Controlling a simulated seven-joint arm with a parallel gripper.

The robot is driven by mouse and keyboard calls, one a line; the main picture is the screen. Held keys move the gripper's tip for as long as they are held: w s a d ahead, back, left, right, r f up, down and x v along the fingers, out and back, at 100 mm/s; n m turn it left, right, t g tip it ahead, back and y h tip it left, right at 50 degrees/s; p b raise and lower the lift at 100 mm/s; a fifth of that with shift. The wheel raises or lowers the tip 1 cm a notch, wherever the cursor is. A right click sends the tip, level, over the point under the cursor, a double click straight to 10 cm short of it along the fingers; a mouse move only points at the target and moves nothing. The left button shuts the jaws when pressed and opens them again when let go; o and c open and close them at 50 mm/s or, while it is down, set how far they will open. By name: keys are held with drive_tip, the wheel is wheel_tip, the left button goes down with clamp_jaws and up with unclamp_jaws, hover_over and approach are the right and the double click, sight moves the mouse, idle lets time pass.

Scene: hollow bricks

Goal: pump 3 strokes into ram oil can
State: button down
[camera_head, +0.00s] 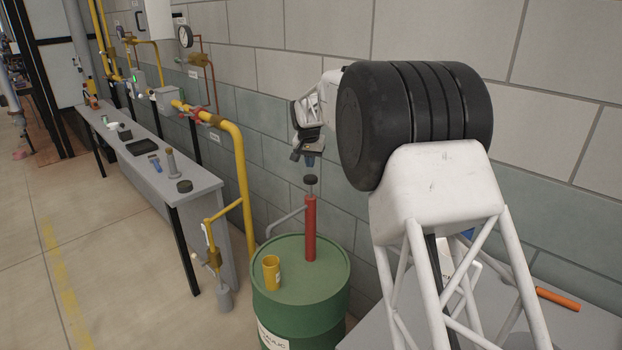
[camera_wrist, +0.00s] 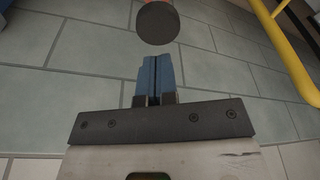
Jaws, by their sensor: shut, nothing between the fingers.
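A red hand pump (camera_head: 310,228) stands upright on the green oil drum (camera_head: 330,272), with a grey spout bent out to the left. Its dark round knob (camera_head: 310,180) is on a short rod above the red barrel. A yellow can (camera_head: 271,273) stands upright on the drum top, left of the pump, below the spout's end. My gripper (camera_head: 310,160) is above the knob, pointing down, its blue fingers shut and empty. In the wrist view the knob (camera_wrist: 157,22) lies just beyond the closed fingertips (camera_wrist: 154,60). I cannot tell whether they touch it.
A grey bench (camera_head: 185,200) with several small items runs along the wall at left. A yellow pipe (camera_head: 245,175) comes down between bench and drum. A grey table with an orange cylinder (camera_head: 558,299) is at lower right. The block wall stands close behind the pump.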

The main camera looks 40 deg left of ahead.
drive_tip(key=shift+r, duration=1.95)
